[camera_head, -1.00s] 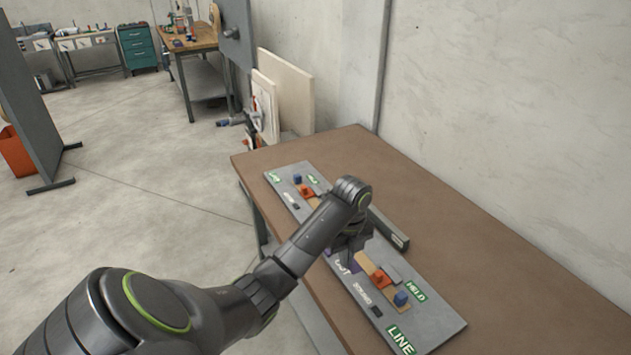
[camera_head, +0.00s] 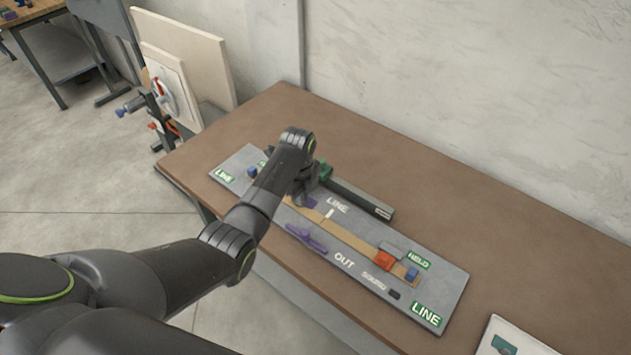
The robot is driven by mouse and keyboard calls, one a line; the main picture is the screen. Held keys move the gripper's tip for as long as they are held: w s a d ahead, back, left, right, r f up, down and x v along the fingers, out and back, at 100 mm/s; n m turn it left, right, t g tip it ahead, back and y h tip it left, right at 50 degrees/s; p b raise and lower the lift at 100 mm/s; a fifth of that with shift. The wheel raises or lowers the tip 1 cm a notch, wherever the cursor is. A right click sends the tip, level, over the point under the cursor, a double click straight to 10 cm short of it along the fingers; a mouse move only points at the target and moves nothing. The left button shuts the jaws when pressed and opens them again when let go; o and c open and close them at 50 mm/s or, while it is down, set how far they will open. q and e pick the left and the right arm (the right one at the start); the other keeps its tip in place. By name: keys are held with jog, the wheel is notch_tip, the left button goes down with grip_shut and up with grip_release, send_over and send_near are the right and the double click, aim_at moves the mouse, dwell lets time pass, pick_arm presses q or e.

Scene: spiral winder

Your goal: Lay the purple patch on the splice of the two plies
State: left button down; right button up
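A long grey board (camera_head: 440,285) on the table carries a tan strip (camera_head: 350,238) running lengthwise, with the two plies in line. My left gripper (camera_head: 307,196) points down over the strip's left-middle part, its fingers small and dark. A small flat purple piece (camera_head: 311,203) shows just beside the fingertips, at the strip; I cannot tell whether it is held or lying there. A second, longer purple thing (camera_head: 306,238) lies on the board's near side, left of the word OUT. The splice is partly hidden by my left arm. My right gripper is not in view.
A red block (camera_head: 384,261) and a blue block (camera_head: 412,273) sit at the strip's right end; another blue block (camera_head: 252,172) is at the left. A dark grey bar (camera_head: 360,197) stands behind the strip. A white panel (camera_head: 508,338) lies front right. The brown table (camera_head: 480,215) is clear behind.

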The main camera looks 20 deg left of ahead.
pick_arm(q)
jog(key=d+f+b, duration=0.3)
jog(key=d+f, duration=0.1)
jog(key=shift+w+d+f+b, duration=0.15)
jog(key=shift+w+d+b, duration=0.05)
jog(key=shift+d+b, duration=0.15)
notch_tip(320, 180, down, 2)
jog(key=b, duration=0.2)
jog(key=shift+f+b, duration=0.15)
jog(key=shift+b, duration=0.15)
jog(key=shift+f+b, duration=0.45)
jog(key=shift+f, duration=0.4)
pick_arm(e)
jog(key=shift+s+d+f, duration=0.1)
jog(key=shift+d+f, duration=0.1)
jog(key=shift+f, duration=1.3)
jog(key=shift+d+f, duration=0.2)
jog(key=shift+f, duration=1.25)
pick_arm(q)
jog(key=c, duration=1.5)
grip_release()
jog(key=shift+c, duration=0.2)
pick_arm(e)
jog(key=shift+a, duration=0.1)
